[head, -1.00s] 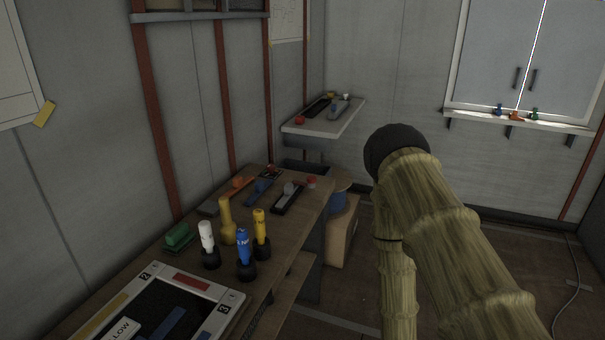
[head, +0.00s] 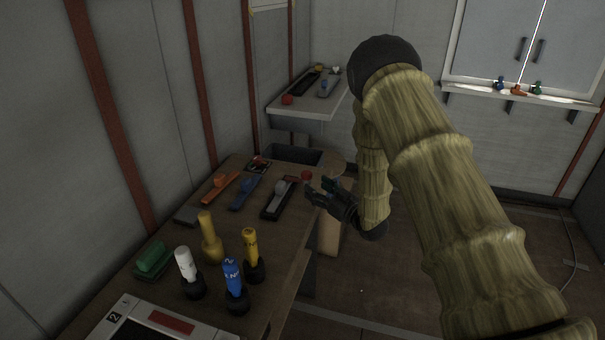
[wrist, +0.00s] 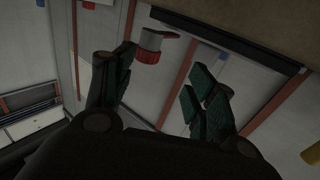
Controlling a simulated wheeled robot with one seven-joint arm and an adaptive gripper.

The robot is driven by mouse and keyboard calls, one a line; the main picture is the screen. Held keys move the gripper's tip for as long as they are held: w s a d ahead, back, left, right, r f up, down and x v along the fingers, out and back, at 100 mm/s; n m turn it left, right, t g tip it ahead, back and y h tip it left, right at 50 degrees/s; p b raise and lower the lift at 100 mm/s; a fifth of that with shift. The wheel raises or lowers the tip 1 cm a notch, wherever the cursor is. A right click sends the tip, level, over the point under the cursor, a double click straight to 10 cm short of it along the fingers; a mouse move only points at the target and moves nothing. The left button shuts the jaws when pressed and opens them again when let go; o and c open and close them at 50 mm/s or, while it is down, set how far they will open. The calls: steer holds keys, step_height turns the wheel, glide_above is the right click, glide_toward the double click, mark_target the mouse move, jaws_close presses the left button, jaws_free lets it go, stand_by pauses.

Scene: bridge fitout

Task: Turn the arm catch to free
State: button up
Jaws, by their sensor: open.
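Several lever-like fittings lie on the wooden bench in the head view: an orange one (head: 220,187), a blue one (head: 245,191) and a dark plate with a grey knob (head: 280,190). I cannot tell which is the arm catch. A red knob (head: 307,176) sits by the bench's right edge. My gripper (head: 322,190) is open and empty just right of the dark plate and close to the red knob, with no clear contact. In the wrist view my open fingers (wrist: 163,92) have green pads. A red and grey-white piece (wrist: 150,45) shows beyond the left finger.
White, blue and yellow markers (head: 232,285) and a yellow bottle-shaped piece (head: 210,240) stand nearer on the bench. A green block (head: 152,258) lies at left. A wall shelf (head: 300,106) carries more fittings beyond. The floor at right is clear.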

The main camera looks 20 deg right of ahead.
mark_target(311, 178)
steer(key=shift+h, duration=0.3)
steer(key=w, duration=0.2)
steer(key=w+p, duration=0.1)
steer(key=w, duration=0.1)
steer(key=w+a+p, duration=0.1)
steer(key=w, duration=0.2)
steer(key=shift+w, duration=0.1)
steer(key=shift+w+a, duration=0.25)
steer(key=shift+w, duration=0.45)
jaws_close()
steer(key=shift+a, duration=0.1)
